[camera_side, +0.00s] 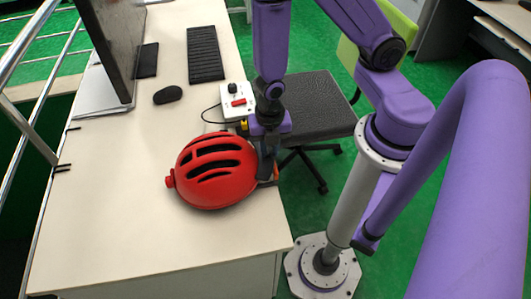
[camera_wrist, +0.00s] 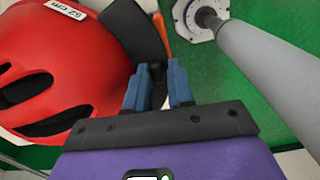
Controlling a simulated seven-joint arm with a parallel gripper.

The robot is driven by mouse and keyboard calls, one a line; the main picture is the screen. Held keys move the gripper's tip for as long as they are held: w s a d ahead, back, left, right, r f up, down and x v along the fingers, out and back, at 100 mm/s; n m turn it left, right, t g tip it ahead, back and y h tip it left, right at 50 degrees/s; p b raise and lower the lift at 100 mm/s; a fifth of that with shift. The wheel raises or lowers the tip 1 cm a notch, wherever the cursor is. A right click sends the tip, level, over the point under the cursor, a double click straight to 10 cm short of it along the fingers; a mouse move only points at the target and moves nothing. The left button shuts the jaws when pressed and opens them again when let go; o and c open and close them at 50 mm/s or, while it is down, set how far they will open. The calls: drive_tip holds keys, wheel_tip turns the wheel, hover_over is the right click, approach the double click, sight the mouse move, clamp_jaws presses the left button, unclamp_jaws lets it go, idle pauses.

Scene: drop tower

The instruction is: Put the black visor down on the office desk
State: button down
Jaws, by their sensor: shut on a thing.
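The black visor (camera_wrist: 135,30) shows in the wrist view as a dark curved piece between the red helmet and my fingertips. My gripper (camera_wrist: 158,75) has its blue-padded fingers shut on a dark part of it. In the side view my gripper (camera_side: 268,150) points down at the right edge of the pale office desk (camera_side: 110,205), just right of the helmet. The visor is mostly hidden there by the gripper and helmet. I cannot tell whether the visor touches the helmet or the desk.
The red helmet (camera_side: 215,172) lies on the desk, close to my gripper. A control box (camera_side: 237,100), keyboard (camera_side: 205,54), mouse (camera_side: 168,94) and monitor (camera_side: 112,35) stand farther back. A chair (camera_side: 310,103) is right of the desk. The front left desktop is clear.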

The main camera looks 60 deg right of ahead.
drive_tip(key=shift+w+r, duration=0.1)
drive_tip(key=shift+r, duration=0.15)
